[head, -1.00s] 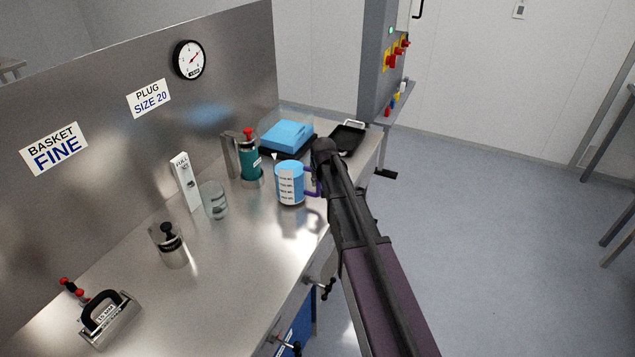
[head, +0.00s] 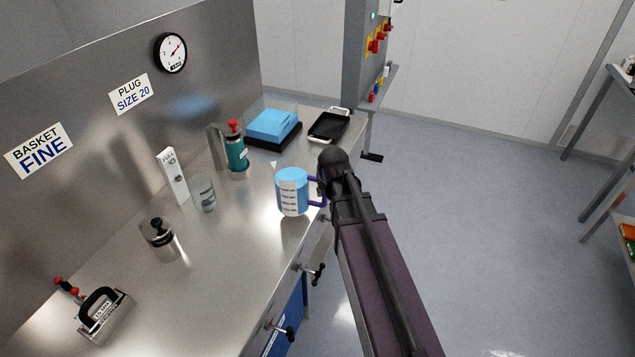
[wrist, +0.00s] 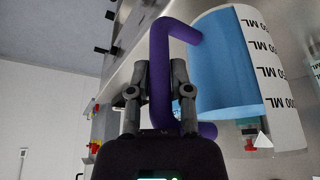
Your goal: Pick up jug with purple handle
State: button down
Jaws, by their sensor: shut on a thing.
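The jug (head: 288,193) is light blue with a white printed scale and a purple handle on its right side. In the head view it is upright at the bench's right edge; I cannot tell for sure whether its base touches the bench. My gripper (head: 322,187) is at the handle, largely hidden behind my own arm. In the wrist view the jug's body (wrist: 225,65) is at the upper right, and my gripper (wrist: 160,80) is shut with its fingers on either side of the purple handle (wrist: 160,85).
The steel bench (head: 225,270) holds a clear beaker (head: 203,195), a white upright block (head: 172,175), a teal bottle with red top (head: 236,152), a blue block on a black base (head: 272,126) and a black tray (head: 328,126). Open floor (head: 490,200) lies to the right.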

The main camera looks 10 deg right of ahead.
jog(key=shift+s+d, duration=0.15)
jog(key=shift+s, duration=0.45)
dwell(0.4)
